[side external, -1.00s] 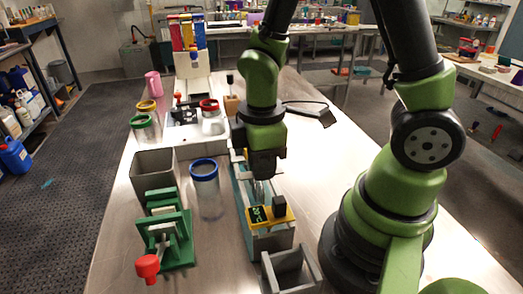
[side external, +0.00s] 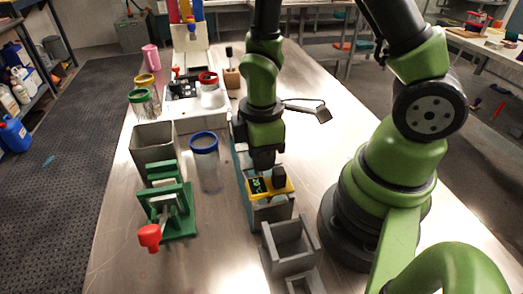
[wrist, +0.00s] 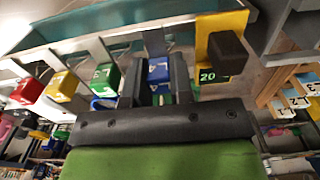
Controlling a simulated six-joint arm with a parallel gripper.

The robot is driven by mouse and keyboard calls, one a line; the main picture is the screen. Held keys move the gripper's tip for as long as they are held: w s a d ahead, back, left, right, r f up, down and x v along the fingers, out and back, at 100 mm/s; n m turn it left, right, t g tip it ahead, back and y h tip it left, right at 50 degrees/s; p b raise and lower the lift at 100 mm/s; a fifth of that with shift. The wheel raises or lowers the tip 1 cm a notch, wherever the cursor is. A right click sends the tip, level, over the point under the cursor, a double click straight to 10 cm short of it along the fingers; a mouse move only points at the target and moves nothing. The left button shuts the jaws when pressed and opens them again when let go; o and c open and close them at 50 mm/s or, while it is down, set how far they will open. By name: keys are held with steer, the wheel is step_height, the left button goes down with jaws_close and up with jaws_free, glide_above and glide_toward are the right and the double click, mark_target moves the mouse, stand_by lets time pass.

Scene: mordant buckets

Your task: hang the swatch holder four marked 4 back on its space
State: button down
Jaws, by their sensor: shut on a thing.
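My gripper (side external: 263,163) is low over the bath (side external: 270,213), just behind its yellow control unit (side external: 257,186), in the side external view. In the wrist view my gripper (wrist: 155,78) has its two fingers around a blue holder block (wrist: 158,72), which looks marked 4. The fingers are closed on it. A green block (wrist: 105,78) sits beside it to the left, then a yellow block (wrist: 62,86) and a red block (wrist: 27,92). They line up along a pale rail (wrist: 110,38) at the bath edge. The holder's lower part is hidden.
The yellow unit with black knob (wrist: 228,52) is right of the fingers, its display reading 20. A blue-lidded jar (side external: 204,143), a grey bin (side external: 153,141) and a green press (side external: 178,207) stand left of the bath. A grey open box (side external: 290,245) stands in front.

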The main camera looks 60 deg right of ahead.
steer(key=c, duration=0.9)
jaws_free()
step_height(320, 180, up, 10)
steer(key=shift+f, duration=0.1)
steer(key=s+r+m+t, duration=0.2)
steer(key=r+m, duration=0.2)
steer(key=s+r+m+t+y, duration=0.1)
steer(key=s+r+m+t, duration=0.1)
steer(key=r+m, duration=0.2)
steer(key=s+r+m+t+y, duration=0.1)
steer(key=s+r+m+t, duration=0.1)
steer(key=r+m+t, duration=0.1)
steer(key=shift+s+a+r+m, duration=0.1)
steer(key=shift+s+r+m, duration=0.15)
steer(key=shift+r+m, duration=0.65)
